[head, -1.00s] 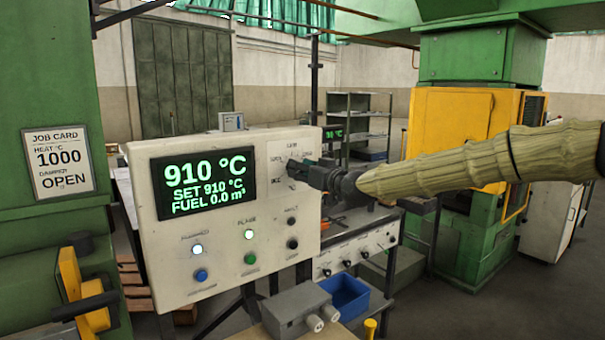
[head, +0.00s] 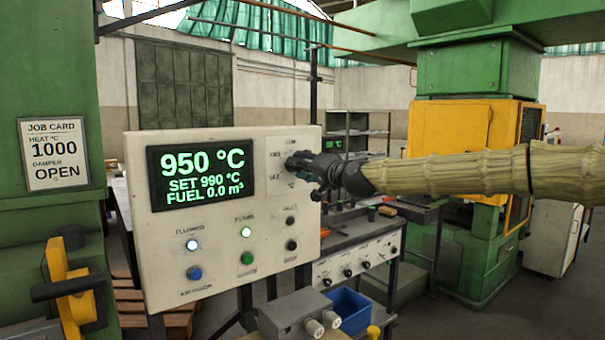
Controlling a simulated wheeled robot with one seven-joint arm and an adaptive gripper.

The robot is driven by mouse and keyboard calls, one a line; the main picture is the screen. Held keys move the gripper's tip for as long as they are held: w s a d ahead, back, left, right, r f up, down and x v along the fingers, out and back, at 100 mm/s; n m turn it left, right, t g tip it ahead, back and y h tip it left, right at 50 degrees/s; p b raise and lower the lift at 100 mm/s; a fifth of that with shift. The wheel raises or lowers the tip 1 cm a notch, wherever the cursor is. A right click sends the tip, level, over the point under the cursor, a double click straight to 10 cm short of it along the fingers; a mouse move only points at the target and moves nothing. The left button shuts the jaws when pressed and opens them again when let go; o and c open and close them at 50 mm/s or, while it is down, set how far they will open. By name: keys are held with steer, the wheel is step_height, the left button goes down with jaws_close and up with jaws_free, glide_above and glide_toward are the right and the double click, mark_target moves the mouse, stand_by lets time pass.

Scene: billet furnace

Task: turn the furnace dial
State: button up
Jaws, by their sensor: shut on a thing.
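The furnace dial sits on the upper right of the cream control panel (head: 150,250) in the head view, mostly hidden behind my gripper. My gripper (head: 300,163) reaches in from the right and is shut on the dial. The panel's display (head: 200,178) reads 950 °C, SET 990 °C, FUEL 0.0 m³. The job card (head: 54,153) on the green post at the left reads heat 1000 °C and damper OPEN.
Lit lamps and a blue button (head: 194,272) and green button (head: 247,258) lie below the display. A yellow lever with a dark handle (head: 70,287) stands at the lower left. A grey box (head: 290,315) and blue bin (head: 352,310) stand below the panel.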

steer(key=shift+d+m+b, duration=0.1)
steer(key=shift+m+b, duration=0.25)
steer(key=shift+m, duration=0.35)
steer(key=o, duration=1)
steer(key=shift+w, duration=0.1)
steer(key=v, duration=1.2)
